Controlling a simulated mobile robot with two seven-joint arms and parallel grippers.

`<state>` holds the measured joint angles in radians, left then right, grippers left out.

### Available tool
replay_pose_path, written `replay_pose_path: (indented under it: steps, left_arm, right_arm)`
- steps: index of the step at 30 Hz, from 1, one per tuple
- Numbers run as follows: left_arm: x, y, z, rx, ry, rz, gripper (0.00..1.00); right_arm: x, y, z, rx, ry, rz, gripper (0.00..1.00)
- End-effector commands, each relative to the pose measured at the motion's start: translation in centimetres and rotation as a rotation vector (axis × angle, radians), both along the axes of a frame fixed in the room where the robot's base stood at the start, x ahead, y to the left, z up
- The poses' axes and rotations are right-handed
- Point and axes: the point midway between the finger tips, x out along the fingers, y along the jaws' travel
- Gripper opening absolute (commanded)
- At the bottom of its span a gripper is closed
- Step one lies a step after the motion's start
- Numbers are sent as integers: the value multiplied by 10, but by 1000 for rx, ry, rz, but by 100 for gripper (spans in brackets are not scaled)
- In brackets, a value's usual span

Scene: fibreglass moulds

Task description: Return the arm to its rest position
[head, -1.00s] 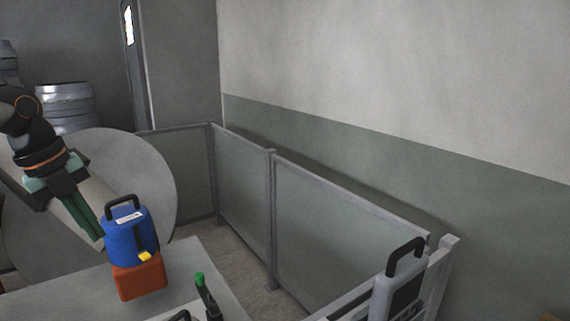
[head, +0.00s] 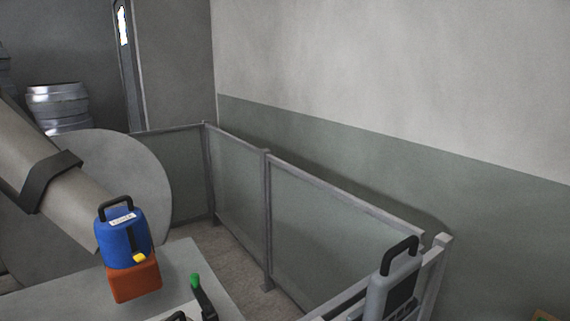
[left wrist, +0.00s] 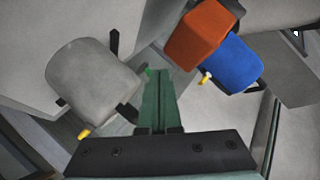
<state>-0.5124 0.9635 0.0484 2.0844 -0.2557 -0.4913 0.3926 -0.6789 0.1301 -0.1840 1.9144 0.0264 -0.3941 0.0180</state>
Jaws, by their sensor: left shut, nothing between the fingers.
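My left gripper (left wrist: 160,100) shows in the left wrist view with its green fingers shut and nothing between them. It is out of the head view. My right gripper is in neither view. In the head view a blue container (head: 124,238) with a black handle and a yellow tab stands on an orange block (head: 134,281) on a grey table. In the left wrist view the blue container (left wrist: 235,65) and the orange block (left wrist: 200,32) are at the upper right, apart from my left fingers.
A grey container (left wrist: 92,80) with a yellow tab is left of my fingers in the wrist view. In the head view, a grey container (head: 393,285) with a black handle and a green-tipped object (head: 202,295) are near the front. Fence panels (head: 330,220) line the wall. A large roll stands left.

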Motion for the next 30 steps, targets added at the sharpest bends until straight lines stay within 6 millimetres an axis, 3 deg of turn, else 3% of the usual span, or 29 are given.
replay_pose_path:
  steps: [3,7,10,15,25,30]
  left_arm:
    - [-36,-18,-38,-111,119,167,0]
    - [-80,-49,-73,-219,293,308,0]
    - [-111,-77,-90,-294,429,374,0]
    - [-151,-119,-103,-388,609,419,0]
    - [-205,-187,-99,-528,870,409,0]
    - [-188,-190,-129,-543,804,374,0]
  right_arm:
    - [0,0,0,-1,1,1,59]
    - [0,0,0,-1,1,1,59]
    - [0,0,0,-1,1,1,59]
    - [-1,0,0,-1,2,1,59]
    - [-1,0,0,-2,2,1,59]
    - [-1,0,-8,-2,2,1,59]
